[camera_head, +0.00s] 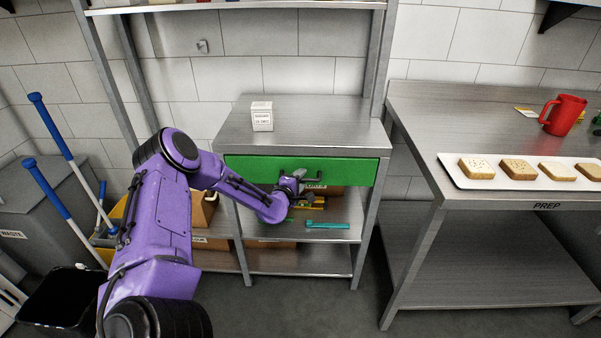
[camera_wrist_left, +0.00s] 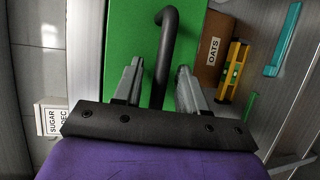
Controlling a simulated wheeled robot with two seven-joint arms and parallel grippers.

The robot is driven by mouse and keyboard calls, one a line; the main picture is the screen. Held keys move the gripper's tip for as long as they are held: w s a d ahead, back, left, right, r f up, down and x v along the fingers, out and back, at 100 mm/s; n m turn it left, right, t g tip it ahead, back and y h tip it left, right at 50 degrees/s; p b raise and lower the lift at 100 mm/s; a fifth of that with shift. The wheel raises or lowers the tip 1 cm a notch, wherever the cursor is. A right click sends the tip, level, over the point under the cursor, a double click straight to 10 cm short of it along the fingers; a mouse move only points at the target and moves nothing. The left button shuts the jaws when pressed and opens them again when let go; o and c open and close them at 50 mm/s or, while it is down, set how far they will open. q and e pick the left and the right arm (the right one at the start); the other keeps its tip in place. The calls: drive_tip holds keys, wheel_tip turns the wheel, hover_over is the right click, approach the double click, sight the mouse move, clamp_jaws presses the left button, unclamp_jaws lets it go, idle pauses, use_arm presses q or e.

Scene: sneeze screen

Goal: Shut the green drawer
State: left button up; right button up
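The green drawer (camera_head: 250,167) is below the top of a steel counter in the middle of the head view. Its front is close to the counter's front edge, and I cannot tell whether a small gap remains. The green front also fills the upper middle of the left wrist view (camera_wrist_left: 122,40). Its dark curved handle (camera_wrist_left: 166,50) reaches between the fingers of my left gripper (camera_wrist_left: 158,82). The fingers are apart, with space on the handle's left side; contact on the right side is unclear. In the head view my left gripper (camera_head: 296,181) is at the drawer front. My right gripper is not in view.
A small white sugar box (camera_head: 262,116) stands on the steel counter (camera_head: 330,125). Shelves below hold an oats box (camera_wrist_left: 214,50), a yellow level (camera_wrist_left: 232,72) and a teal item (camera_head: 327,225). A prep table (camera_head: 420,120) with a bread tray (camera_head: 455,176) stands right.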

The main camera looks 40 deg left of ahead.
use_arm(q)
drive_tip(key=p+v, duration=0.3)
drive_tip(key=v, duration=0.7)
drive_tip(key=shift+s, duration=0.25)
drive_tip(key=shift+d, duration=0.1)
drive_tip(key=s+d+f+m+g+h, duration=0.1)
drive_tip(key=s+d+f+m+g, duration=0.6)
drive_tip(key=d, duration=0.4)
drive_tip(key=s+d+f+m+g, duration=0.2)
drive_tip(key=s+d+f+m, duration=0.2)
drive_tip(key=s, duration=0.6)
drive_tip(key=s+d+f+m+g+h, duration=0.1)
drive_tip(key=s+d+f+m, duration=0.4)
drive_tip(key=s, duration=0.6)
drive_tip(key=shift+d+f+g, duration=0.7)
drive_tip(key=shift+f+g, duration=0.05)
drive_tip(key=shift+g, duration=0.15)
